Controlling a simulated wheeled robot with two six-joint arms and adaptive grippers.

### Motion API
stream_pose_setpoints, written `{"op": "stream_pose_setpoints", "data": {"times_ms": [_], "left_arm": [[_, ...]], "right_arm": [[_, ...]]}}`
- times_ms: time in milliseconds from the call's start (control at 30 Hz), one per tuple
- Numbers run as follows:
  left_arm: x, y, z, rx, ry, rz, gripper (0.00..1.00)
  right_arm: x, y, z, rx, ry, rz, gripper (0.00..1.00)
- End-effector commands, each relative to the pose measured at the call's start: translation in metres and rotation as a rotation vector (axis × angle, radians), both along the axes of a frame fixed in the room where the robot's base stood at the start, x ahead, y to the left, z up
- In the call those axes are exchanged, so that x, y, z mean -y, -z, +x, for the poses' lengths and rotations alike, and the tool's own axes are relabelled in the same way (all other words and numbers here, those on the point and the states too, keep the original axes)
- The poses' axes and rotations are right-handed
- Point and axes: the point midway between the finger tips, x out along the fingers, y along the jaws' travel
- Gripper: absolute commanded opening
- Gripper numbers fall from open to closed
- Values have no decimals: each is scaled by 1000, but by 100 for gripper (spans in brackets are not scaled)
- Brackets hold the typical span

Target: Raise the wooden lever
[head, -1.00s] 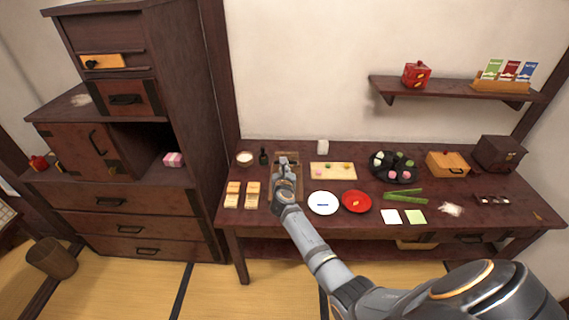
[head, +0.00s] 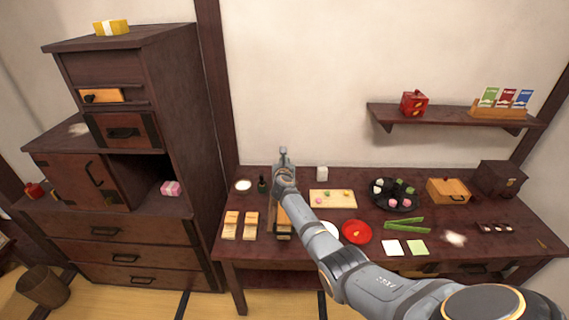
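My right gripper (head: 283,154) is above the back left part of the dark table, at the end of the arm coming in from the right. Its fingers are small and seen from behind, so I cannot tell whether they are open or shut. Below it, a narrow wooden device (head: 284,223) stands on the table, largely hidden by my gripper and forearm. I cannot make out the wooden lever separately, or whether my gripper touches it. My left gripper is not in view.
Wooden pieces (head: 230,225) stand left of the device, with a white bowl (head: 243,186) and dark bottle (head: 262,186) behind. A board with sweets (head: 333,199), a red plate (head: 357,232) and a black tray (head: 380,204) lie to the right. A tall cabinet (head: 180,130) borders the left.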

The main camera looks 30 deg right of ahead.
Motion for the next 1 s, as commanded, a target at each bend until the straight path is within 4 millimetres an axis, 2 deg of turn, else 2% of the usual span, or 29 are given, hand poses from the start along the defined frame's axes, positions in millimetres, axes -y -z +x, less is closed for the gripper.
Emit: {"op": "stream_pose_setpoints", "data": {"times_ms": [233,567,1000], "left_arm": [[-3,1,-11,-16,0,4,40],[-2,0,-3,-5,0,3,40],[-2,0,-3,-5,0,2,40]], "right_arm": [[0,0,0,0,0,0,0],[0,0,0,0,0,0,0],[0,0,0,0,0,0,0]]}}
